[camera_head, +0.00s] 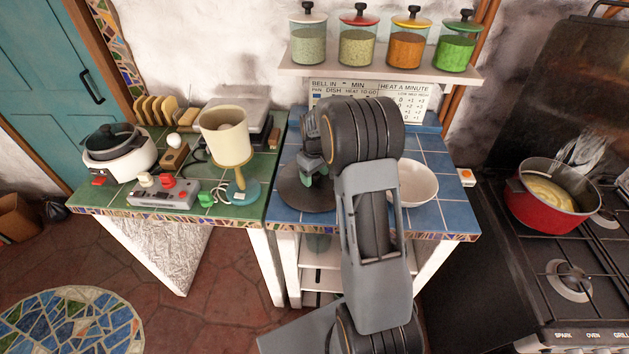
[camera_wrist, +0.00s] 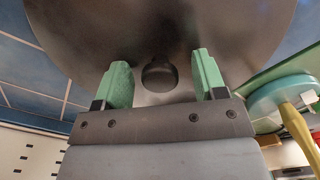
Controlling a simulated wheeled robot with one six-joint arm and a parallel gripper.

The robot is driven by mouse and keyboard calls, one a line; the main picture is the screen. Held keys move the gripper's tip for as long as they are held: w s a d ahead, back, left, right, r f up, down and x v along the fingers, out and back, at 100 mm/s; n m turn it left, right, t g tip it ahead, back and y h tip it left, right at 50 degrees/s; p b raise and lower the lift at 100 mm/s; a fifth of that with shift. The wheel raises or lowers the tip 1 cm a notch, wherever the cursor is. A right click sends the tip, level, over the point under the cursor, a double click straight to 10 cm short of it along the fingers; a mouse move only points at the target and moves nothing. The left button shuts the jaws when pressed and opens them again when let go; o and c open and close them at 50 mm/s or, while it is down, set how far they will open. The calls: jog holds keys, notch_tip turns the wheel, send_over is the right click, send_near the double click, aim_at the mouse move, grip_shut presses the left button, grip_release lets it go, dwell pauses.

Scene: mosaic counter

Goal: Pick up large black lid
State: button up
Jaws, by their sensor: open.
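The large black lid (camera_head: 296,194) is a wide dark disc at the left part of the blue tiled counter. My arm hides part of it in the head view. In the wrist view the lid (camera_wrist: 160,25) fills the top, with its round dark knob (camera_wrist: 160,76) facing the gripper. My gripper (camera_wrist: 162,78) is open, with one green finger on each side of the knob and visible gaps to both. In the head view my gripper (camera_head: 316,172) is over the lid.
A white bowl (camera_head: 417,184) is right of my arm. A lamp with a cream shade (camera_head: 224,131) and blue base is close on the left. A shelf with spice jars (camera_head: 357,42) hangs behind. A stove with a red pot (camera_head: 534,208) stands right.

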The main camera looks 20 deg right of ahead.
jog(key=shift+f, duration=0.1)
jog(key=c, duration=1.2)
jog(key=shift+o, duration=0.2)
